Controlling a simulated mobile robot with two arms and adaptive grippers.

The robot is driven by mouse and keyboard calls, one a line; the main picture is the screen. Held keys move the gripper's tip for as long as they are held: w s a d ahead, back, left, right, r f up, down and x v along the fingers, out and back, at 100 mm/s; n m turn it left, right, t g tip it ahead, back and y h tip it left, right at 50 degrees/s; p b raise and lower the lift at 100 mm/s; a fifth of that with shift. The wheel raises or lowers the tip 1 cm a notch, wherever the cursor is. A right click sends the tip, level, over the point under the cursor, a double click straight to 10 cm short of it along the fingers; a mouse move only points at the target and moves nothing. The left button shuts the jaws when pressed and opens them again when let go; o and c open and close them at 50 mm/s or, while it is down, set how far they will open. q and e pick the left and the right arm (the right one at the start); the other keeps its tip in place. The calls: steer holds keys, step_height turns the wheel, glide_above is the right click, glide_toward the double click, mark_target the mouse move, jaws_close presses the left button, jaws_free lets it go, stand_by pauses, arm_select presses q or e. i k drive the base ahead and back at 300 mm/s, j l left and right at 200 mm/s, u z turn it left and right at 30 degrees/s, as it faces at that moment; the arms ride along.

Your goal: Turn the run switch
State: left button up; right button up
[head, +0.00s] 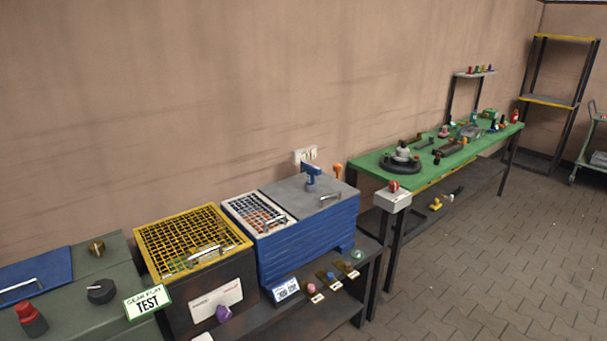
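No part is readably labelled as the run switch, so I cannot tell which control it is. Several candidates show in the head view. A black round knob (101,291) and a brass-coloured knob (96,247) sit on a grey-green cabinet (70,304) at the lower left. A purple knob (223,313) is on the front of a dark box under a yellow grid cover. A grey box with a red top button (393,198) is at the near corner of the green bench. Neither of my grippers is in view.
The yellow grid cover (193,240) and a blue ribbed unit (308,236) stand along the wall. The green bench (366,168) holds small parts.

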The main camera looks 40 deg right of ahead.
mark_target(393, 186)
steer(key=z, duration=1.75)
